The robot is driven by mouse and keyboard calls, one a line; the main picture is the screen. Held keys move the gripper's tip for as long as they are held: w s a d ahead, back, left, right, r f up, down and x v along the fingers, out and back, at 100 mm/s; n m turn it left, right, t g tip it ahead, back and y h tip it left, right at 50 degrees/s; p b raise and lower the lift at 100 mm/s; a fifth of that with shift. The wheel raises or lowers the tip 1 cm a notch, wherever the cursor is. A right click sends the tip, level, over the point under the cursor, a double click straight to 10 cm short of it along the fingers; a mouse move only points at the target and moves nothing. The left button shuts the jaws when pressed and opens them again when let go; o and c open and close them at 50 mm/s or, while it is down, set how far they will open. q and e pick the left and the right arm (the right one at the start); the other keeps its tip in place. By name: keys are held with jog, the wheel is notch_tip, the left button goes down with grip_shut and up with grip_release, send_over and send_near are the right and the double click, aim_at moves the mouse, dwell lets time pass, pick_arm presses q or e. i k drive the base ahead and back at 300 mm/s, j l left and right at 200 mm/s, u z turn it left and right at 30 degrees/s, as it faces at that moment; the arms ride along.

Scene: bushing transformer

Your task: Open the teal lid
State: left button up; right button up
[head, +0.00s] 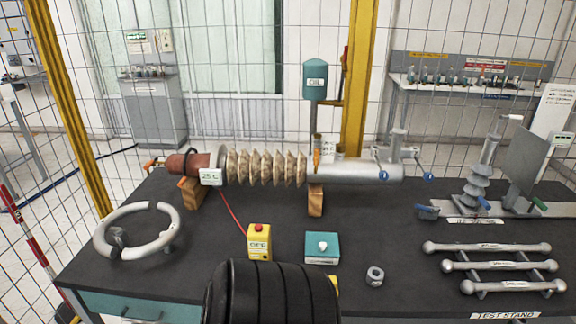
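A small box with a teal top (329,259) and a round white knob (322,245) sits near the front middle of the dark table. The teal top looks closed. A teal tank marked OIL (315,80) stands on a post behind the table. A teal drawer front (140,306) shows below the table's left front edge. Neither of my grippers shows in the head view. A black ribbed part at the bottom middle hides some of the table's front, with a bit of something yellow beside it.
A ribbed bushing (265,168) lies across wooden blocks. A yellow box with a red button (259,241) stands left of the teal one; a metal nut (375,276) lies right. A grey ring (150,212) is at left, several metal bars (487,247) at right.

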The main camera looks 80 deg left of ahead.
aim_at(322, 244)
jog(key=u, duration=2.3)
jog(key=l+z, duration=0.15)
jog(key=i+l+z, duration=0.1)
jog(key=l, duration=0.2)
